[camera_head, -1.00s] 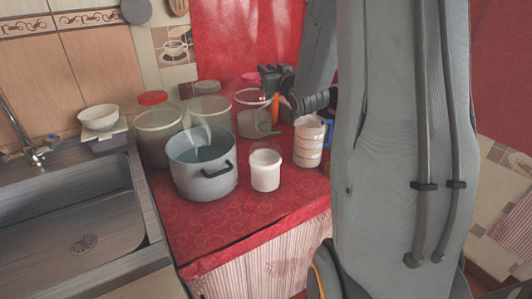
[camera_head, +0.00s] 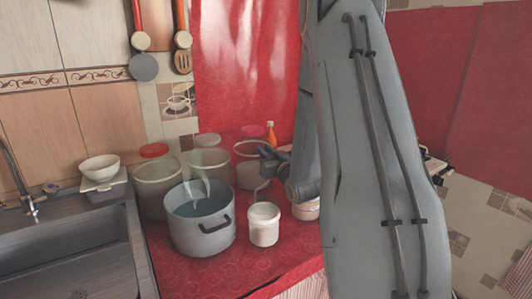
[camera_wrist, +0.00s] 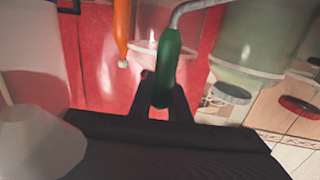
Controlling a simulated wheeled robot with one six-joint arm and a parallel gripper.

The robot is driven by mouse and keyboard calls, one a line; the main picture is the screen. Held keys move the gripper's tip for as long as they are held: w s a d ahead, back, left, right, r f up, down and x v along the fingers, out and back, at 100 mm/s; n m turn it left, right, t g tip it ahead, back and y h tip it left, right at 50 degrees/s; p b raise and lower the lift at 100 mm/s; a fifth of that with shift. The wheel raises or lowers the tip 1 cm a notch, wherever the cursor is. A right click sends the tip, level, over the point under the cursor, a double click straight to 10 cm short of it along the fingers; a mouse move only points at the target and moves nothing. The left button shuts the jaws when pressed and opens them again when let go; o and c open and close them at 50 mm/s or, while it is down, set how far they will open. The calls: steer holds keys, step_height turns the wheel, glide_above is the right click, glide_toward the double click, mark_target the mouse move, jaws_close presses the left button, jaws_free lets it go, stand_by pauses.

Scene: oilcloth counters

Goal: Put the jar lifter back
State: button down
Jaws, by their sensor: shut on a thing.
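The jar lifter shows in the wrist view as a green handle (camera_wrist: 168,66) with a bent grey metal rod at its upper end. My gripper (camera_wrist: 160,105) is shut on this green handle. In the head view my gripper (camera_head: 267,157) is above and behind the white tub (camera_head: 263,228), in front of the glass jars. A thin pale rod hangs below the fingers there, probably part of the lifter. The green handle cannot be made out in the head view. The lifter's far end leaves the wrist picture.
A grey pot (camera_head: 200,235) holds liquid, with a pale shape above it. Glass jars (camera_head: 158,190) crowd behind it. An orange bottle (camera_head: 270,136) stands at the back. A jug (camera_head: 306,210) is mostly hidden by my arm. The red counter's front (camera_head: 215,275) is clear. A sink lies left.

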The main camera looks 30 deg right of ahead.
steer(key=c, duration=2.1)
jaws_free()
steer(key=shift+f, duration=0.15)
steer(key=o, duration=0.4)
steer(key=shift+o, duration=0.2)
steer(key=s+a+b, duration=0.1)
steer(key=s+b, duration=0.1)
steer(key=s, duration=1)
steer(key=shift+a+r, duration=0.2)
